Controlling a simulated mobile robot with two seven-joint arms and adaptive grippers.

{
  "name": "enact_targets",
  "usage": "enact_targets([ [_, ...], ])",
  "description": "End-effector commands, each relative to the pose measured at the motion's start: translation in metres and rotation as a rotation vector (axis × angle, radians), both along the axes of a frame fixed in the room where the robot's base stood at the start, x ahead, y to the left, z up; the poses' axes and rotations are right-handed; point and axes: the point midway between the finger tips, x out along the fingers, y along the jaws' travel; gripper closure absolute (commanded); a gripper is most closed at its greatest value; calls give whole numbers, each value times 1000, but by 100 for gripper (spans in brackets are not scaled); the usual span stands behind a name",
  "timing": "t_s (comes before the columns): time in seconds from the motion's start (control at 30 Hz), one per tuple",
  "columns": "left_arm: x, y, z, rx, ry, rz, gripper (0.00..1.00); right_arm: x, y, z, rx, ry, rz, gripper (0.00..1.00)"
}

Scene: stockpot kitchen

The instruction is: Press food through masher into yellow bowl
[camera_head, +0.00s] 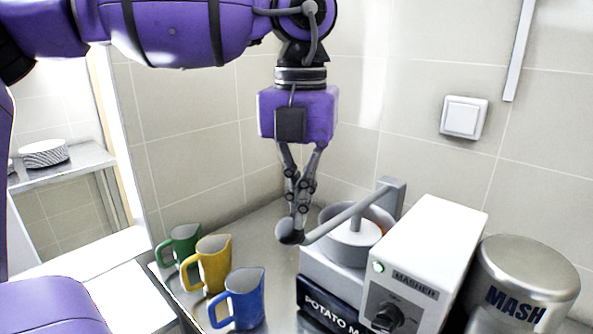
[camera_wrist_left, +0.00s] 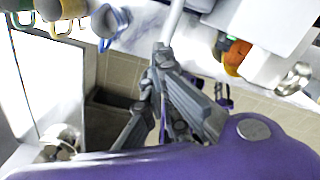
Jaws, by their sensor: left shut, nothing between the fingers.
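The grey potato masher (camera_head: 330,262) stands on the counter with a round pot (camera_head: 376,213) on top. A press disc (camera_head: 352,238) sits in the pot, and a lever (camera_head: 338,221) runs left from the back post to a dark knob. A bit of orange shows at the pot's right side; an orange piece (camera_wrist_left: 236,58) also shows in the left wrist view. My left gripper (camera_head: 291,228) points down, shut and empty, with its fingertips at the lever's knob; contact is unclear. A yellow jug (camera_head: 214,264) stands left of the masher. My right gripper is out of view.
A green jug (camera_head: 185,243) and a blue jug (camera_head: 247,298) flank the yellow one. A white control box (camera_head: 425,255) with a dial and a metal canister (camera_head: 527,280) marked MASH stand at the right. Tiled walls close off the back. Plates (camera_head: 44,153) sit on a far-left shelf.

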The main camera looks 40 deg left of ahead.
Motion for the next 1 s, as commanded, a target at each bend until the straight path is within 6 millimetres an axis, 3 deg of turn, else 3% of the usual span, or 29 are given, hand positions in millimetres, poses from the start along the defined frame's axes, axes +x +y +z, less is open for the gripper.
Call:
enact_targets([
  [1.0,0,0,-13,1,3,0,100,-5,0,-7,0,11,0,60],
])
